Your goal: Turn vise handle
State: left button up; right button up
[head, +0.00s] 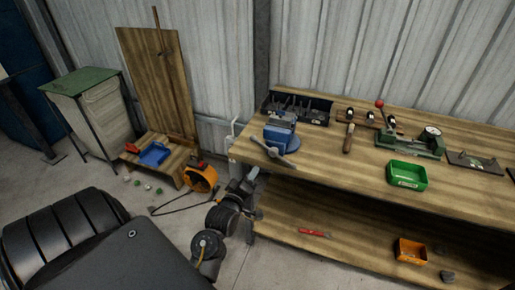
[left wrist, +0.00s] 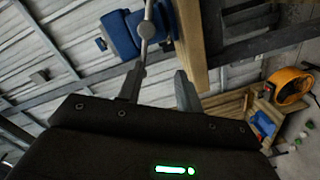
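The blue vise (head: 281,133) stands on the left end of the wooden bench. Its grey handle (head: 272,152) is a bar that slants across the front of the vise. In the left wrist view the blue vise body (left wrist: 122,33) is at the top, with the handle (left wrist: 147,30) running down from it towards my fingers. My left gripper (head: 250,176) is low and to the left of the handle, off the bench's left end. It also shows in the left wrist view (left wrist: 159,75), fingers apart, nothing clearly between them. Whether a finger touches the handle I cannot tell. My right gripper is out of view.
The bench top (head: 335,168) holds a dark tool rack (head: 298,107), a green bin (head: 406,175) and a green press (head: 412,143). The lower shelf (head: 345,258) has an orange bin (head: 410,251) and a red tool (head: 314,233). An orange fan (head: 201,178) stands left of my arm.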

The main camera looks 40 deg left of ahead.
aim_at(260, 145)
pick_arm(q)
jog(key=w+a+r+p, duration=0.2)
jog(key=w+a+r, duration=0.1)
jog(key=w, duration=0.6)
jog(key=shift+w+a+r+n+t+y, duration=0.2)
jog(key=shift+a+n+t+y, duration=0.15)
jog(key=shift+a, duration=0.5)
jog(key=shift+c, duration=0.3)
grip_shut()
